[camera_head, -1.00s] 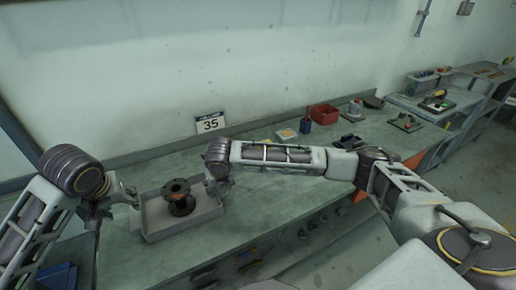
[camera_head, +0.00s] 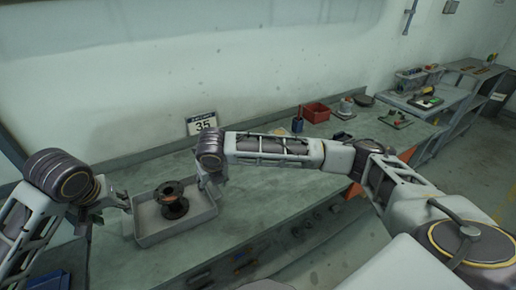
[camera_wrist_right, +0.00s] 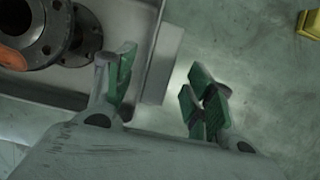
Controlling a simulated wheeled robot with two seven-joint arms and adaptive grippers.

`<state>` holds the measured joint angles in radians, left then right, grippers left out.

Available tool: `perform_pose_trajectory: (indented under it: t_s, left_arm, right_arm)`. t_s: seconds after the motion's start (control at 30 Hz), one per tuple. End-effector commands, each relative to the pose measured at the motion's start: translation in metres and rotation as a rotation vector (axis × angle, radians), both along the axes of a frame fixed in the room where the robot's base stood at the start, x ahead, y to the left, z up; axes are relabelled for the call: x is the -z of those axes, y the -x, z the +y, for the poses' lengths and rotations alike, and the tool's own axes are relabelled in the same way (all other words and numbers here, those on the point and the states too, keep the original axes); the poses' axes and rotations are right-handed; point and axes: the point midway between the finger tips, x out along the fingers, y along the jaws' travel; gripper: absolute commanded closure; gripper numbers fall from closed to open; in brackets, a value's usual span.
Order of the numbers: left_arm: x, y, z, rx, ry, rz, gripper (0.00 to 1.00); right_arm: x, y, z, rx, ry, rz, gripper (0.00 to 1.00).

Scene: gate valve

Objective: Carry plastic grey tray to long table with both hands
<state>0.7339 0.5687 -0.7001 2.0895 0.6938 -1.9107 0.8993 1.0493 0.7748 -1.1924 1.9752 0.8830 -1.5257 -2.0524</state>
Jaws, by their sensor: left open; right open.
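The plastic grey tray (camera_head: 178,228) sits on the long table (camera_head: 270,190), with a dark spool-like flanged part (camera_head: 172,203) standing in it. My left gripper (camera_head: 124,201) is open at the tray's left end; whether it touches the wall is too small to tell. My right gripper (camera_head: 212,182) is at the tray's right end. In the right wrist view, my right gripper (camera_wrist_right: 165,92) is open, with one finger over the tray's inside and the other outside, and the tray's end wall and grey handle (camera_wrist_right: 161,62) between them. The flanged part (camera_wrist_right: 35,35) shows at upper left.
A sign reading 35 (camera_head: 202,123) stands at the table's back. A red bin (camera_head: 316,112), a blue cup (camera_head: 297,124) and small parts lie farther right. A shelf unit (camera_head: 440,110) stands beyond. The table's middle is clear. A yellow object (camera_wrist_right: 309,24) shows in the wrist view.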

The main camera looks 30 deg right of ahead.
Motion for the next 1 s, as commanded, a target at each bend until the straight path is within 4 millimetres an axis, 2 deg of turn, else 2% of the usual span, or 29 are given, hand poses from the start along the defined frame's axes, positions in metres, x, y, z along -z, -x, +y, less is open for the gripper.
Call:
perform_pose_trajectory:
  t_s: [0.2, 0.5, 1.0]
  left_arm:
    - [0.0, 0.0, 0.0, 0.0, 0.0, 0.0, 0.46]
    - [0.0, 0.0, 0.0, 0.0, 0.0, 0.0, 0.46]
    - [0.0, 0.0, 0.0, 0.0, 0.0, 0.0, 0.46]
  right_arm:
    - [-0.032, 0.013, 0.0, 0.001, 0.0, -0.001, 0.46]
    - [-0.062, 0.026, 0.0, 0.0, 0.001, 0.0, 0.46]
    - [-0.068, 0.029, 0.0, 0.0, 0.001, 0.002, 0.46]
